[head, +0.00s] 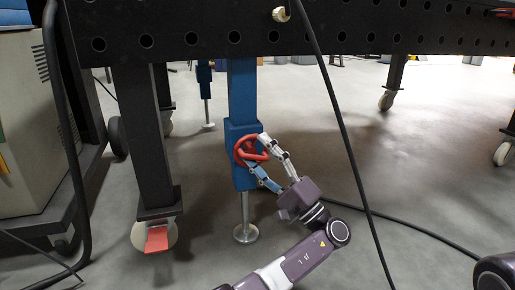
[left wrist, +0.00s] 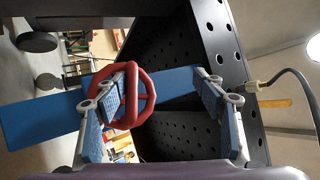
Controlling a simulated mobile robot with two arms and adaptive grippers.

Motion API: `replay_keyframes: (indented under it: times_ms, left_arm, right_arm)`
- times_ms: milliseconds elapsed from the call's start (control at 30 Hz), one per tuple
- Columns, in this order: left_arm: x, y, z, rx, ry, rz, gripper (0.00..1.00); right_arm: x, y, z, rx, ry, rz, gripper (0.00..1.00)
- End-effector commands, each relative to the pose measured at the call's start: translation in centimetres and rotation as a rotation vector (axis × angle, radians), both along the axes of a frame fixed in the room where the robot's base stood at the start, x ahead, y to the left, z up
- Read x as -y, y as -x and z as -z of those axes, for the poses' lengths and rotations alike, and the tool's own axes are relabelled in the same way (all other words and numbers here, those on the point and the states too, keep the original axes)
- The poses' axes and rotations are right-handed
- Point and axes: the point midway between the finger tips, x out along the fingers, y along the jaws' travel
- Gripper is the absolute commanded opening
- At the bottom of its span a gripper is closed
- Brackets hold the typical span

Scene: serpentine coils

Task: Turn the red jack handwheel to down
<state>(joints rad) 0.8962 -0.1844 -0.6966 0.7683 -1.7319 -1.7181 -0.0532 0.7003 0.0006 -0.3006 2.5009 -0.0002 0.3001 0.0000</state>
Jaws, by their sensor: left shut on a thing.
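The red handwheel (head: 239,149) sits on the blue jack leg (head: 242,95) under the dark perforated table. My left gripper (head: 257,153) has one finger at the wheel's upper side and one at its lower side, shut on it. In the left wrist view, the red wheel (left wrist: 149,93) shows its rim and spokes in front of the blue leg (left wrist: 38,120). One finger of the left gripper (left wrist: 165,90) overlaps the wheel; the other lies to its right. Where the fingers touch the rim is not clear. My right gripper is not in view.
The perforated table (head: 200,32) spans overhead. A black table leg with a caster (head: 150,235) and red pedal stands left of the jack. The jack's round foot (head: 246,233) is on the floor. A black cable (head: 340,120) hangs down just right of my gripper.

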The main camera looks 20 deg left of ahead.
Motion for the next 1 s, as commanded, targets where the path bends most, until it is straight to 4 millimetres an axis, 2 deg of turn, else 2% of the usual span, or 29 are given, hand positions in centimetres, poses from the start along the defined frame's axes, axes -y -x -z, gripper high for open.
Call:
replay_keyframes:
  times_ms: [33,300,333,367,600,1000]
  left_arm:
    - [1.5,0.7,-1.0,0.031,-0.013,0.014,0.43]
    - [2.6,1.4,0.3,0.030,-0.012,0.017,0.35]
    - [2.8,1.5,0.5,0.031,-0.013,0.018,0.30]
    - [2.9,1.6,0.6,0.030,-0.012,0.018,0.19]
    - [3.3,2.1,1.9,0.022,-0.013,0.014,0.19]
    - [3.2,2.1,2.2,0.018,-0.012,0.010,0.19]
  right_arm:
    - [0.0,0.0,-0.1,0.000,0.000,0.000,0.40]
    - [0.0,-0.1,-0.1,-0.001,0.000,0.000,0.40]
    - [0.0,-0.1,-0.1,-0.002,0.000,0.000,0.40]
    - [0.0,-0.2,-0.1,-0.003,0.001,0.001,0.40]
    - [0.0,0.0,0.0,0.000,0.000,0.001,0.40]
    - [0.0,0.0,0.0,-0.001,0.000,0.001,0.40]
